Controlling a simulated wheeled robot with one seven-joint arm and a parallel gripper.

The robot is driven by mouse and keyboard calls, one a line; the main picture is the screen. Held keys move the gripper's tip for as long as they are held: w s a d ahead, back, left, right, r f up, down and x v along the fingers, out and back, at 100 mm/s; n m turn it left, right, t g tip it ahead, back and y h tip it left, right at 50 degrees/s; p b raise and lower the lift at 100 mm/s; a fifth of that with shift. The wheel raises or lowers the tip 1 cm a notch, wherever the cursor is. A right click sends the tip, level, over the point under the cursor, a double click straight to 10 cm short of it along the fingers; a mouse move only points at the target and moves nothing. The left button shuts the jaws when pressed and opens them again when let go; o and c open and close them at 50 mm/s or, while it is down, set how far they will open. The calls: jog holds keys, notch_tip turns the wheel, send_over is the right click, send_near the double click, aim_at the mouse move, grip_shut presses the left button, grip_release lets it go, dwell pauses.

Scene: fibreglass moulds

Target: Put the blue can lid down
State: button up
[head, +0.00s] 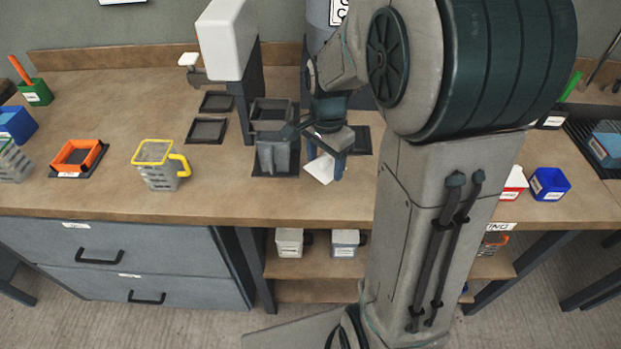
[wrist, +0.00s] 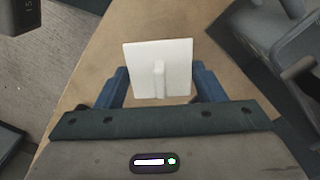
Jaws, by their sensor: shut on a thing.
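My gripper (head: 326,158) is over the workbench near its front edge, with its fingers pointing down. It is shut on a white square lid (head: 320,169) that has a narrow raised handle. In the wrist view the white lid (wrist: 176,55) sits between the blue fingers of my gripper (wrist: 158,82), tilted, with bench top behind it. The lid itself looks white, not blue. I cannot tell whether its edge touches the bench.
A grey bin (head: 273,156) stands just left of my gripper. Black trays (head: 206,131) lie further left, then a yellow-rimmed cup (head: 160,175) and an orange tray (head: 78,158). A blue box (head: 549,184) is at right. Bench (head: 225,185) between cup and bin is clear.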

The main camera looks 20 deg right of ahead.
aim_at(311, 170)
jog(key=a+f, duration=0.2)
jog(key=a, duration=0.1)
jog(key=shift+a, duration=0.1)
jog(key=shift+f, duration=2)
jog(key=shift+f, duration=0.1)
jog(key=o, duration=0.5)
jog(key=shift+f, duration=0.1)
jog(key=shift+o, duration=0.9)
